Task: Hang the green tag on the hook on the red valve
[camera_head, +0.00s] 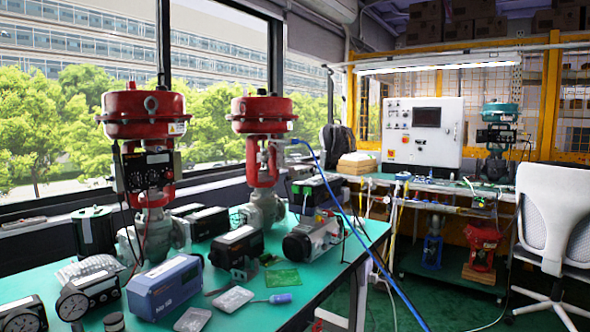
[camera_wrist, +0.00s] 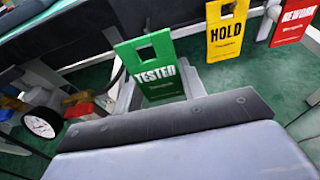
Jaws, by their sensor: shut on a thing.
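The green tag (camera_wrist: 152,78), marked TESTED, stands upright and slightly tilted in the wrist view, with a square hole near its top. My gripper (camera_wrist: 165,112) shows as a grey bar with bolts in front of a pale body. It is shut on the tag's lower end, which it hides. In the head view two red valves show, a left one (camera_head: 144,115) and a right one (camera_head: 262,114), standing on the bench. I cannot make out which bears the hook. Neither my gripper nor the tag shows in the head view.
In the wrist view a yellow HOLD tag (camera_wrist: 226,38) and a red REWORK tag (camera_wrist: 291,20) are behind, to the right. The green bench (camera_head: 340,262) is crowded with positioners and gauges. A blue hose (camera_head: 350,217) crosses its right side. A white chair (camera_head: 556,215) stands right.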

